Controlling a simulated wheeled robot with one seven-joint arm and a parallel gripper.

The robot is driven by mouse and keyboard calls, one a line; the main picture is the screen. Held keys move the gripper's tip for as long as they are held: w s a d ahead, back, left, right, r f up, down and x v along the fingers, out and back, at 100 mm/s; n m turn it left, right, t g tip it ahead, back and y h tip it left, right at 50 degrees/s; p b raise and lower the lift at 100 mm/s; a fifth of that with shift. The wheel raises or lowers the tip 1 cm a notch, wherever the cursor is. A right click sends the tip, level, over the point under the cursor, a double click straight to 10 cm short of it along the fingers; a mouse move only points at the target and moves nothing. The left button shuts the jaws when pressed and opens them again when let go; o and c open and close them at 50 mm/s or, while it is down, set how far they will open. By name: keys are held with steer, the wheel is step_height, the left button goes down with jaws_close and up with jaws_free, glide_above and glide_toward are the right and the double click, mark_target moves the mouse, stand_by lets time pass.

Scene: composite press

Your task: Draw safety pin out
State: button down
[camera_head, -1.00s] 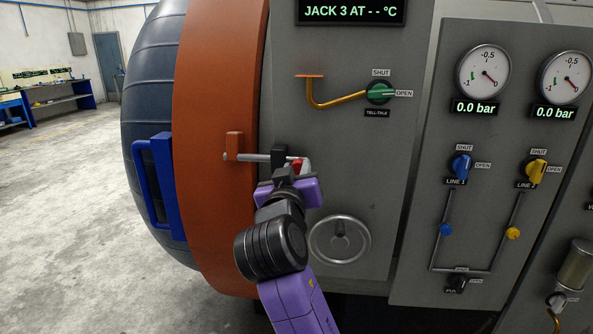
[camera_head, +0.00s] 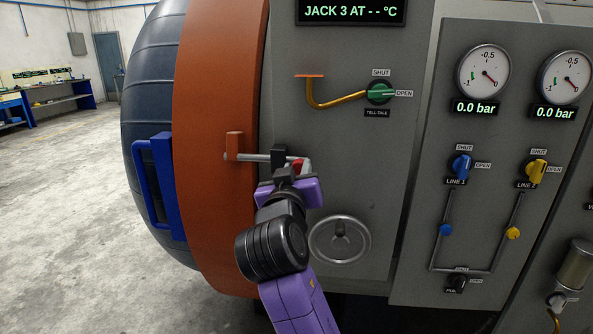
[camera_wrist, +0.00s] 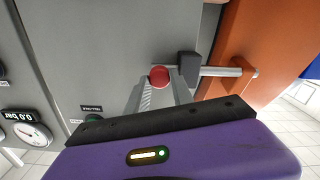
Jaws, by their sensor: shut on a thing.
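The safety pin shows as a red ball knob (camera_head: 298,166) beside a dark bracket (camera_head: 279,156) on the grey press front. In the wrist view the red knob (camera_wrist: 159,76) sits between the fingertips of my gripper (camera_wrist: 162,80), which is shut on it. A grey bar (camera_head: 255,157) runs from the bracket left to an orange block (camera_head: 234,146) on the orange ring. It also shows in the wrist view (camera_wrist: 222,71). In the head view my gripper (camera_head: 292,172) partly hides the knob.
A grey handwheel (camera_head: 339,240) is below and right of my gripper. A green tell-tale valve (camera_head: 379,92) with a brass pipe is above. A blue handle (camera_head: 154,190) stands out at the left. Gauges and line valves fill the right panel. The floor at left is clear.

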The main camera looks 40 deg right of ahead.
steer(key=s+d, duration=0.3)
steer(key=shift+s+p, duration=0.3)
steer(key=shift+p, duration=0.05)
steer(key=c, duration=1.1)
jaws_free()
steer(key=shift+a, duration=0.1)
steer(key=b+v, duration=0.1)
steer(key=v, duration=0.6)
steer(key=shift+s+a, duration=0.25)
steer(key=shift+a, duration=0.05)
